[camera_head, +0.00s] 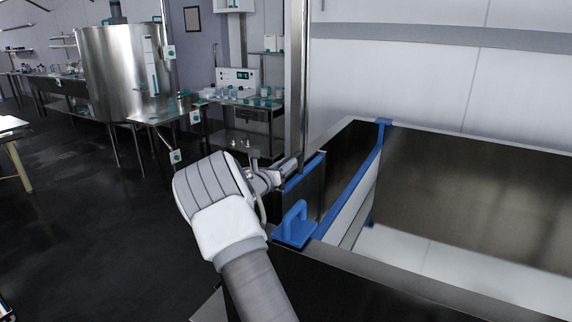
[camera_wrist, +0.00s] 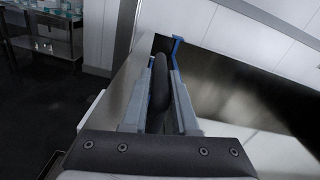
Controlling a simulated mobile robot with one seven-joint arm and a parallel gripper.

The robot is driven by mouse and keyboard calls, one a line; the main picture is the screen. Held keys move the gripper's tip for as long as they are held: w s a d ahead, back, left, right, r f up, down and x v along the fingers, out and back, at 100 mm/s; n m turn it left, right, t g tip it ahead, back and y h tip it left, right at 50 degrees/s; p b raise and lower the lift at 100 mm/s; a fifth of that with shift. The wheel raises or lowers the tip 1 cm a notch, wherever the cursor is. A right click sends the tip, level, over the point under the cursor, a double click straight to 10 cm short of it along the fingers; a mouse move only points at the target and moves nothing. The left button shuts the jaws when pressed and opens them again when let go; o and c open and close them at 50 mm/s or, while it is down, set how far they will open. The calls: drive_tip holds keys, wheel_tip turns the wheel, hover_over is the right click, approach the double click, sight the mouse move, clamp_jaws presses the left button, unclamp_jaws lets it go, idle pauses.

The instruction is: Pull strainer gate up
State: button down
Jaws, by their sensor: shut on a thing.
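My gripper (camera_head: 288,166) is over the vat's left side, close to this blue edge and left of the loop handle. In the wrist view my gripper (camera_wrist: 159,95) is shut on a dark, curved, handle-like piece (camera_wrist: 160,82) between its fingers. Whether that piece belongs to the strainer gate is unclear. A blue end bracket (camera_wrist: 176,45) shows beyond the fingers.
The steel vat wall (camera_head: 400,288) stands at the front right. A vertical metal post (camera_head: 298,80) rises just behind my gripper. A large steel tank (camera_head: 122,72) and benches (camera_head: 262,112) stand behind at left. The dark floor (camera_head: 80,220) at left is clear.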

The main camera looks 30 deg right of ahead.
drive_tip(key=shift+s+d, duration=0.1)
idle(0.7)
wheel_tip(320, 180, up, 14)
drive_tip(key=p, duration=0.8)
drive_tip(key=c, duration=0.9)
unclamp_jaws()
drive_tip(key=shift+o, duration=0.8)
drive_tip(key=shift+f, duration=0.1)
